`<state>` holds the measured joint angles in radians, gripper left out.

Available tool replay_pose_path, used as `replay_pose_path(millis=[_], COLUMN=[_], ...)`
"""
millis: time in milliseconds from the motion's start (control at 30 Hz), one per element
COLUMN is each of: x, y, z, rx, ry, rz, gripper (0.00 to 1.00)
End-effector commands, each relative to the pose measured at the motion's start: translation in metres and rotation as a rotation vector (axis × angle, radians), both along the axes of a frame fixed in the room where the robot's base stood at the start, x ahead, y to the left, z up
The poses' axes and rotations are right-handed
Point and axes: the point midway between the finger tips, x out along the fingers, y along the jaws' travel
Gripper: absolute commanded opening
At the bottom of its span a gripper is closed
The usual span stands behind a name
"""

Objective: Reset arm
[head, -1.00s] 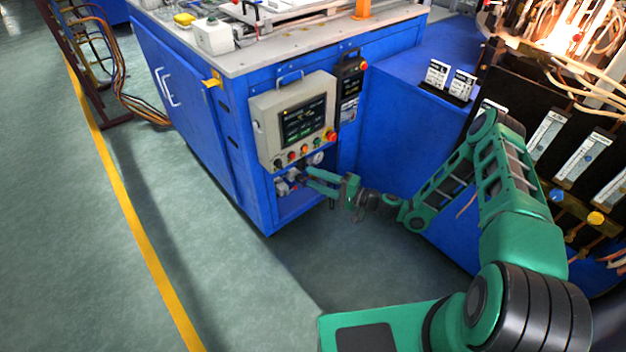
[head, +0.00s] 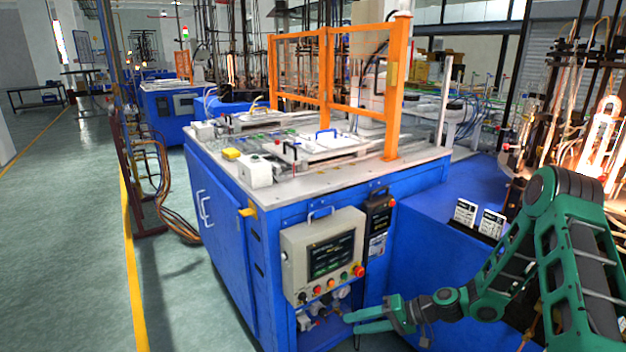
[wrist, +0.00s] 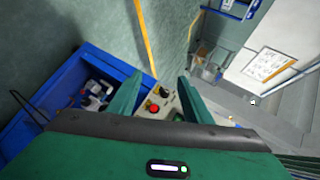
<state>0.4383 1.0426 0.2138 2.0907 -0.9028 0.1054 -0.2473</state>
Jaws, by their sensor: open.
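My gripper (head: 372,320) is in the head view at the lower middle, just in front of the lower part of the blue machine cabinet (head: 228,205). Its green fingers point left, towards the valves and gauge (head: 325,308) below the control panel (head: 325,255). In the wrist view the two fingers of my gripper (wrist: 154,98) stand wide apart. Nothing is held between them. Beyond the gap, the panel with a red button and a black knob (wrist: 158,103) shows. Whether the fingers touch the cabinet cannot be told.
Glowing burner equipment (head: 600,130) stands at the right. Small display cards (head: 466,212) stand on the blue surface. The floor at left is clear.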

Motion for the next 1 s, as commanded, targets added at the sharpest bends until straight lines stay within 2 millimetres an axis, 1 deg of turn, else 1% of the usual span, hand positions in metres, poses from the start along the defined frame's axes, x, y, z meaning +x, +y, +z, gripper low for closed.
replay_pose_path(millis=[33,167,367,567,700,867,1000], x=[-0.004,-0.017,-0.040,-0.066,-0.088,-0.117,-0.147], y=[-0.009,-0.034,-0.076,-0.122,-0.153,-0.185,-0.211], z=[0.008,0.022,0.050,0.086,0.114,0.148,0.179], rx=[-0.050,-0.175,-0.360,-0.533,-0.643,-0.754,-0.837], ry=[-0.001,0.018,0.057,0.104,0.145,0.194,0.239], rz=[0.022,0.065,0.101,0.096,0.071,0.022,-0.036], gripper=[0.45,0.45,0.45,0.45,0.45,0.45,0.45])
